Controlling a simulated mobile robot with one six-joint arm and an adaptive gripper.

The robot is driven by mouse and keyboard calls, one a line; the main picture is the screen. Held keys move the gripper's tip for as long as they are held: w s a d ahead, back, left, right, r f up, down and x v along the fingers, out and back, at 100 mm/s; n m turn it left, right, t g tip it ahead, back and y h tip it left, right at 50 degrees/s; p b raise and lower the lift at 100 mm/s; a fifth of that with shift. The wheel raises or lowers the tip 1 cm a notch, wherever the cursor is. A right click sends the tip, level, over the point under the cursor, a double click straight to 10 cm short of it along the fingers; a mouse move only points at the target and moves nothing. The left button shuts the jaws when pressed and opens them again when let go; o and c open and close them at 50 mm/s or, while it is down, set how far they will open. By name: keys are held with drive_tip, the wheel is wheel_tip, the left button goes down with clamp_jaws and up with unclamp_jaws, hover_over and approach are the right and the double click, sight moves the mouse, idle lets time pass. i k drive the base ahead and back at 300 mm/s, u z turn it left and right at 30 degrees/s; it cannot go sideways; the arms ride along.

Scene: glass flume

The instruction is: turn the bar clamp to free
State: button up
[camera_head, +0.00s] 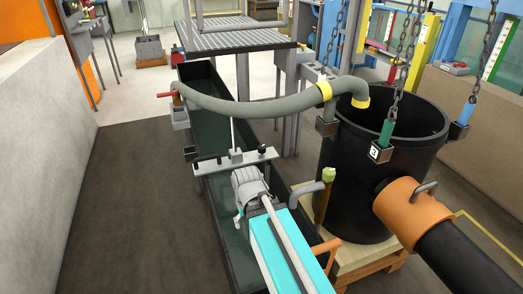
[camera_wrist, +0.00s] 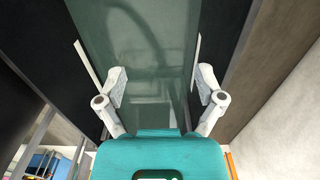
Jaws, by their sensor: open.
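A grey crossbar (camera_head: 222,163) spans the flume (camera_head: 216,110) in the head view, with a thin upright rod (camera_head: 233,133) on a block at its middle. Small dark fittings sit at its left end (camera_head: 190,154) and right end (camera_head: 262,149). I cannot tell for certain which is the bar clamp, or how it is turned. My gripper (camera_wrist: 163,88) is open and empty in the wrist view, its two fingers apart over the greenish flume. In the head view my wrist (camera_head: 249,183) is just in front of the crossbar and hides my fingertips. The wrist view shows no clamp.
A grey hose (camera_head: 240,108) arches over the flume to a black tank (camera_head: 350,175) on the right. Chains (camera_head: 403,50) and an orange-collared black pipe (camera_head: 412,207) stand near the tank. A slatted platform (camera_head: 235,38) lies behind. The floor left of the flume (camera_head: 130,200) is clear.

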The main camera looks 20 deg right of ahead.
sight(262, 148)
drive_tip(key=u, duration=0.55)
drive_tip(key=k, duration=1.35)
drive_tip(key=u, duration=0.05)
drive_tip(key=i, duration=1.2)
drive_tip(key=z, duration=0.7)
drive_tip(key=i, duration=0.65)
drive_tip(key=u, duration=0.1)
